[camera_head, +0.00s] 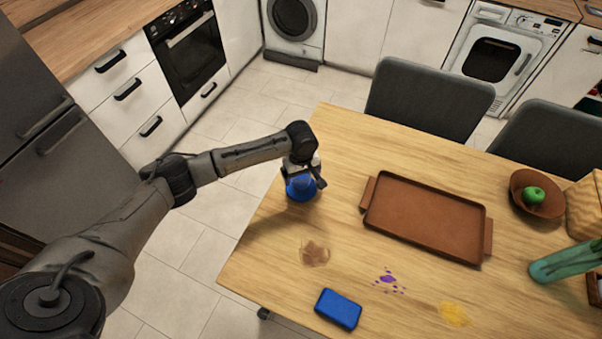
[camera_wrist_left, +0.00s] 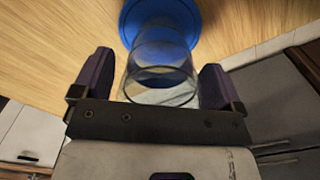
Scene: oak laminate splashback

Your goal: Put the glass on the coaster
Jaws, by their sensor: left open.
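The clear glass (camera_wrist_left: 160,72) stands on the round blue coaster (camera_wrist_left: 193,14) in the left wrist view, its base within the disc and its open rim towards the camera. My left gripper (camera_wrist_left: 157,63) is open, with one dark finger on each side of the glass; a gap shows beside each finger. In the head view the left gripper (camera_head: 303,177) is over the blue coaster (camera_head: 299,194) at the table's left edge. It hides most of the glass there. My right gripper is in neither view.
A brown tray (camera_head: 425,216) lies on the wooden table (camera_head: 345,190), right of the coaster. A blue sponge (camera_head: 338,309) lies near the front, by brown, purple and yellow stains. A brown bowl (camera_head: 522,203) holds a green apple (camera_head: 534,196). Grey chairs (camera_head: 428,98) stand behind.

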